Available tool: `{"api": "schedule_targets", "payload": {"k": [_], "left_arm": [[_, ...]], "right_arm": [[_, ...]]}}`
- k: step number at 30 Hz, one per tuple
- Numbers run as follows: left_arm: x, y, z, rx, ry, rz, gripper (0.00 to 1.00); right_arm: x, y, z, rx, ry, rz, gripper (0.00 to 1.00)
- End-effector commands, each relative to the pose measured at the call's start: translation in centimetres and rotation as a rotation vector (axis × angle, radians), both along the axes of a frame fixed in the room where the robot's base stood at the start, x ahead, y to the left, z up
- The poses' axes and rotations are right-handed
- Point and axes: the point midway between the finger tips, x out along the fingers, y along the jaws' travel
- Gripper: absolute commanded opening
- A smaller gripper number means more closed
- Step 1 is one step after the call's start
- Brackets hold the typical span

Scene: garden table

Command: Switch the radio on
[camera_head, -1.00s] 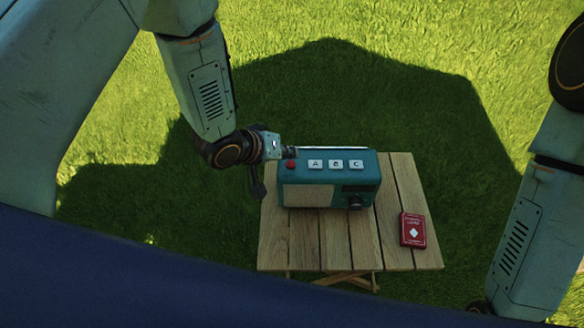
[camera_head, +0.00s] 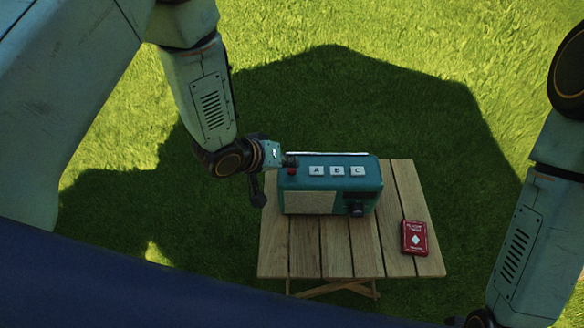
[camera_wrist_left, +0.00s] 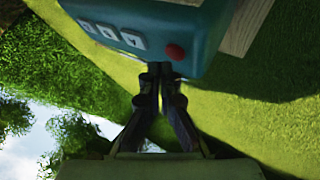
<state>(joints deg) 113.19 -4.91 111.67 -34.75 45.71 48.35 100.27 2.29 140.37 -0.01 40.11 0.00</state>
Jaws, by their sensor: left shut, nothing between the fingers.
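The teal radio (camera_head: 330,188) stands on the wooden table. Its top carries a red button (camera_head: 292,171) at the left end and white keys (camera_head: 337,170) marked A, B and C. A dark knob (camera_head: 357,210) is on its front. My left gripper (camera_head: 289,160) is at the radio's left end, close by the red button; I cannot tell whether it touches the radio. In the left wrist view the gripper (camera_wrist_left: 160,72) is shut and empty, its fingertips just beside the red button (camera_wrist_left: 175,52) on the radio (camera_wrist_left: 185,25).
The slatted table (camera_head: 400,225) stands on grass (camera_head: 420,120). A red card box (camera_head: 414,238) lies on its right side. The table's front slats are clear.

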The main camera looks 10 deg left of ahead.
Motion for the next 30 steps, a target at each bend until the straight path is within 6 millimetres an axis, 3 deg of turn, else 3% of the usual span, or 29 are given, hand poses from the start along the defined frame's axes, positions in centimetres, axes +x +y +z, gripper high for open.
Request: {"api": "schedule_targets", "payload": {"k": [30], "left_arm": [[-0.03,-0.09,-0.86,0.0,0.0,0.0,0.0]], "right_arm": [[-0.01,0.0,-0.14,0.0,0.0,0.0,0.0]]}}
